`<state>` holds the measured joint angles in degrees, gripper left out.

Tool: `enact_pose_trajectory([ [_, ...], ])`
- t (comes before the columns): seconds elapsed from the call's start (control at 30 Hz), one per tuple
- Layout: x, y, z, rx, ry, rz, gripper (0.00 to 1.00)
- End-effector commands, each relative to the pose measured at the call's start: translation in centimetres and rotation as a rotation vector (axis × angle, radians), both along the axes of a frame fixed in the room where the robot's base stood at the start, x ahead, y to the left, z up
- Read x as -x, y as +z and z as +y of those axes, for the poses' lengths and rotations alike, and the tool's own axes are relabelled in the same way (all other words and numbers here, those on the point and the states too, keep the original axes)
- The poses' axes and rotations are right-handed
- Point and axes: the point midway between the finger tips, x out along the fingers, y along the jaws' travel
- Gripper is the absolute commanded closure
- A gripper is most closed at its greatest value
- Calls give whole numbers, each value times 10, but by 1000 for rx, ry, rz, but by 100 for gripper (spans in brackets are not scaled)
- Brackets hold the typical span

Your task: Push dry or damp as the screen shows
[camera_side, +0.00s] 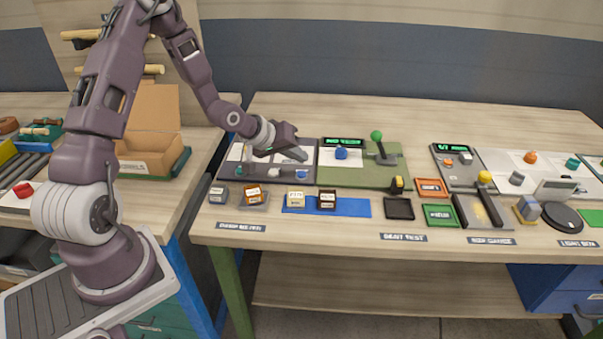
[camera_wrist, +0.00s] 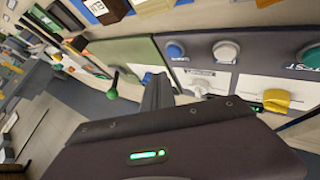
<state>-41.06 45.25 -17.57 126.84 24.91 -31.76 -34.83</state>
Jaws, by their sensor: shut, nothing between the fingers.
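The dark grey panel (camera_side: 225,192) at the left end of the bench carries a blue button (camera_side: 302,174), a grey button (camera_side: 273,174) and another button (camera_side: 239,170) at its left. In the wrist view the blue button (camera_wrist: 175,51), grey button (camera_wrist: 226,50) and right-hand button (camera_wrist: 312,57) show, with a yellow knob (camera_wrist: 276,100) below. A green-lit strip (camera_wrist: 254,107) is mostly hidden by my gripper, and I cannot read it. My gripper (camera_side: 301,155) is shut and empty, above the panel's far right part. Its fingers (camera_wrist: 158,90) appear apart from the buttons.
A green panel (camera_side: 330,179) adjoins on the right, with a lit screen (camera_side: 343,142) and a green-knobbed lever (camera_side: 377,136). Several small labelled blocks stand in front, some on a blue strip (camera_side: 356,207). An open cardboard box (camera_side: 150,143) stands left.

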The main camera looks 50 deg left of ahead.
Motion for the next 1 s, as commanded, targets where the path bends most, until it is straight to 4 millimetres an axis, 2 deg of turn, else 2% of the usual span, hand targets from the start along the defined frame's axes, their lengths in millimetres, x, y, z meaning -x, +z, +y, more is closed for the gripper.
enact_pose_trajectory([
  [0.1,0,-12,0,0,-1,2,100],
  [0.27,0,-19,0,-1,-1,0,100],
  [1.0,0,-20,0,-2,0,0,100],
])
